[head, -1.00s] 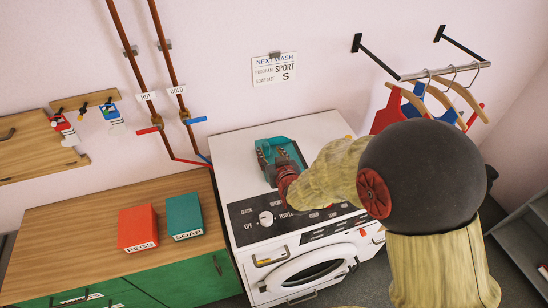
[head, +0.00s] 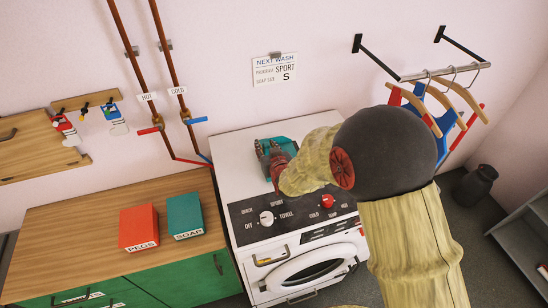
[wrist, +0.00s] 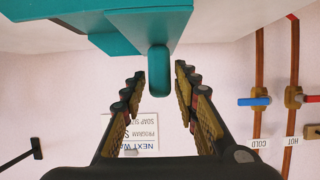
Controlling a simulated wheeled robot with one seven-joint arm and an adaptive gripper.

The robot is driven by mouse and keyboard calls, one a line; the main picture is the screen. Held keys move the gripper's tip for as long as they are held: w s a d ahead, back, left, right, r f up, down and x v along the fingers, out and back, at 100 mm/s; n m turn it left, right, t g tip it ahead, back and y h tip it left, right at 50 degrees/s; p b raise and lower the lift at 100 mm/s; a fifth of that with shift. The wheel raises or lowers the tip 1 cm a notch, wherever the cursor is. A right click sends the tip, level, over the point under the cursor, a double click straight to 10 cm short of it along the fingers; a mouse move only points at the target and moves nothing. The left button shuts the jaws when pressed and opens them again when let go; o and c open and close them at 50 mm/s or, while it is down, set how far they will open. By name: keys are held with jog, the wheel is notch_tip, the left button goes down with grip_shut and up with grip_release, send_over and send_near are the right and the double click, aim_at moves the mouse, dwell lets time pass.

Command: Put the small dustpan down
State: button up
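The small dustpan is the teal piece (head: 289,146) on the white top of the washing machine, partly hidden behind my gripper in the head view. In the wrist view, which is upside down, the teal dustpan (wrist: 125,22) fills the upper middle, with its rounded handle (wrist: 159,72) pointing towards me. My gripper (wrist: 157,80) is open, with a finger on each side of the handle end and a visible gap on both sides. My gripper also shows in the head view (head: 270,150), low over the machine top. The dustpan appears to rest on the machine.
The washing machine (head: 235,180) has a control panel with a red knob (head: 327,201) at its front. A wooden counter (head: 80,220) on the left holds a red PEGS box (head: 138,228) and a teal SOAP box (head: 185,216). Pipes run up the wall behind. Hangers (head: 460,100) hang at right.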

jog(key=c, duration=0.6)
grip_shut()
